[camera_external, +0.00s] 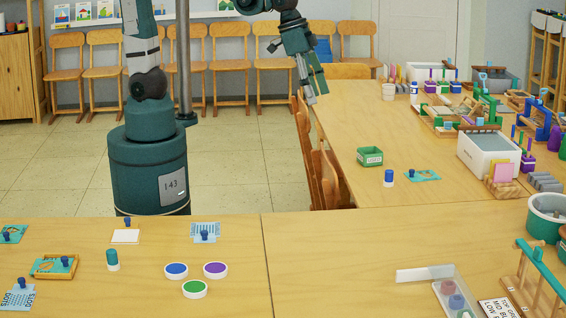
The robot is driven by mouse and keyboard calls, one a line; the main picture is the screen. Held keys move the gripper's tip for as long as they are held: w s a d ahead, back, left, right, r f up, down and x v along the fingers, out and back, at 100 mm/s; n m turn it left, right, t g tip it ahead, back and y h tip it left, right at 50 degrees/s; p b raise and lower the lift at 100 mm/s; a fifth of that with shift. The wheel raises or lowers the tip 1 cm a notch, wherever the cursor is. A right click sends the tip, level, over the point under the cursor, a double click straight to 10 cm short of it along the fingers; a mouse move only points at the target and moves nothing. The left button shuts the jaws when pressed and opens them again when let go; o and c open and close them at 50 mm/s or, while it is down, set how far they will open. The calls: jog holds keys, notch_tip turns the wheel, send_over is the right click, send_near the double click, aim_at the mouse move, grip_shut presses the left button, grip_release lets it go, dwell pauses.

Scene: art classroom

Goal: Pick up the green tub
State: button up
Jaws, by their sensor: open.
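A small green open-topped tub (370,157) with a pale label stands near the left edge of the right-hand table. A low round white pot with a green top (195,288) sits on the front table, just below a blue-topped pot (176,270) and a purple-topped pot (215,269). My gripper (316,91) hangs in the air at top centre, fingers pointing down, open and empty. In the picture it is up and left of the green open-topped tub, apart from it, and far from the round pots.
Wooden chairs (322,165) line the right-hand table's left edge. A white bin (487,155) and a teal bucket (546,217) stand at right. The front table's middle is clear.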

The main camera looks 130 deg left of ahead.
jog(key=w+a+f+n+g, duration=0.15)
jog(key=a+f, duration=0.25)
jog(key=a, duration=0.4)
jog(key=w+a+f+n+g, duration=0.15)
jog(key=a+f, duration=0.25)
jog(key=a, duration=0.4)
jog(key=n+h+p, duration=0.1)
jog(key=n, duration=0.2)
send_near(370, 157)
jog(key=s+a+f, duration=0.2)
jog(key=a, duration=0.2)
jog(key=shift+w+d+f+g, duration=0.1)
jog(key=shift+d+f+g, duration=0.05)
jog(key=shift+f+g, duration=0.15)
jog(key=shift+f, duration=0.1)
jog(key=shift+f, duration=1.15)
jog(key=shift+f, duration=0.15)
jog(key=shift+f+b, duration=0.65)
jog(key=shift+f, duration=1.8)
jog(key=shift+c, duration=0.7)
jog(key=c, duration=0.9)
